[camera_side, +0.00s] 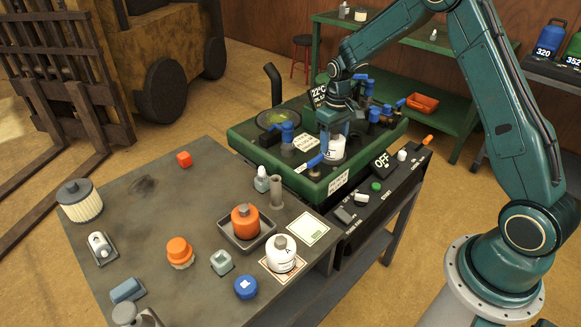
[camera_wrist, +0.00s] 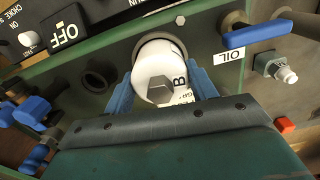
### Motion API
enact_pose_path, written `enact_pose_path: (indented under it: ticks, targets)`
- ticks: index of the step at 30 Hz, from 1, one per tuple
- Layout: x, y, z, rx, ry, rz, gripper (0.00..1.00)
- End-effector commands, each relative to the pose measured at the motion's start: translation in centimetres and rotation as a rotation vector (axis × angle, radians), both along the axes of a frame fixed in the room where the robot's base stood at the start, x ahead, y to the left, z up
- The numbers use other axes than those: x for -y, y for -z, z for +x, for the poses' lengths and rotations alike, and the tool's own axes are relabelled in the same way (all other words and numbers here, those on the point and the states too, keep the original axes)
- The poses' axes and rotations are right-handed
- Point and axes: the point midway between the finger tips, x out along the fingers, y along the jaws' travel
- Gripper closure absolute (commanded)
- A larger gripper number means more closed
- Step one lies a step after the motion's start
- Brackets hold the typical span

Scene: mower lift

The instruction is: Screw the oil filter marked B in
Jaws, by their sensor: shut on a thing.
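The white oil filter marked B (camera_wrist: 162,66) is between the two blue fingers of my gripper (camera_wrist: 161,88), its dark hex end facing the wrist camera. My gripper is shut on it. The filter's far end is at a round port (camera_wrist: 143,41) in the green engine panel (camera_wrist: 215,25). How far it sits in the port is hidden. In the side view the filter (camera_side: 337,148) shows white under my gripper (camera_side: 332,140), over the green unit (camera_side: 312,190). Another white filter, marked A (camera_side: 281,255), stands on a bordered card on the grey table.
A blue lever (camera_wrist: 262,33) by the OIL label and a dark open port (camera_wrist: 96,82) flank the filter. Blue valves (camera_side: 287,132) stand up on the unit. The grey table (camera_side: 140,215) holds an orange container in a tray (camera_side: 246,236) and several loose parts.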

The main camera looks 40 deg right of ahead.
Motion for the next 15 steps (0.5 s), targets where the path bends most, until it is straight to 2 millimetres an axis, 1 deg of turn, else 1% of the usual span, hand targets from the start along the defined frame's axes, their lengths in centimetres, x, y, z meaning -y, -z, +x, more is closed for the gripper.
enact_pose_path:
  ticks: [7, 15]
  targets:
    - [0.03, -0.04, 0.03, 0.001, 0.071, 0.0, 0.71]
    - [0.04, -0.04, 0.03, 0.001, 0.281, 0.0, 0.71]
